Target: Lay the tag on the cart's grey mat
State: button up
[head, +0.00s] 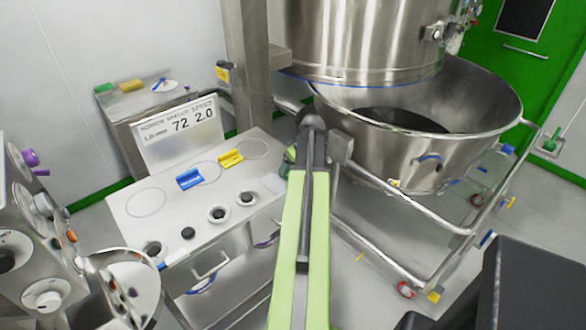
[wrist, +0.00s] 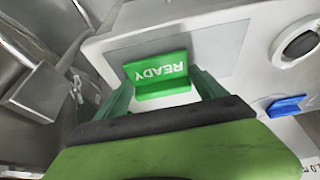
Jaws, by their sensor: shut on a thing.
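The green tag (wrist: 158,68), marked READY and upside down in the wrist view, sits between the two fingers of my gripper (wrist: 161,82). My gripper is shut on it. The grey mat (wrist: 225,50) is a flat rectangle on the white cart top, and the tag appears over it. I cannot tell whether the tag touches the mat. In the head view a grey patch of the mat (head: 272,183) shows at the right end of the cart top (head: 150,225); my arm hides the gripper and the tag there.
A blue block (head: 190,179), a yellow block (head: 231,159) and several round buttons (head: 218,214) are on the cart top. A display panel (head: 180,130) stands behind. A large steel bowl (head: 430,150) on a railed frame is close to the right of my arm.

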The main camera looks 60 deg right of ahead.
jog(key=shift+f, duration=0.2)
jog(key=o, duration=1.4)
jog(key=shift+r, duration=0.1)
jog(key=shift+r, duration=0.1)
jog(key=shift+r+p, duration=0.25)
jog(key=shift+p, duration=0.05)
jog(key=p+v, duration=1)
jog(key=v, duration=0.1)
jog(key=shift+r+p, duration=0.3)
jog(key=shift+p, duration=0.05)
jog(key=shift+s, duration=0.15)
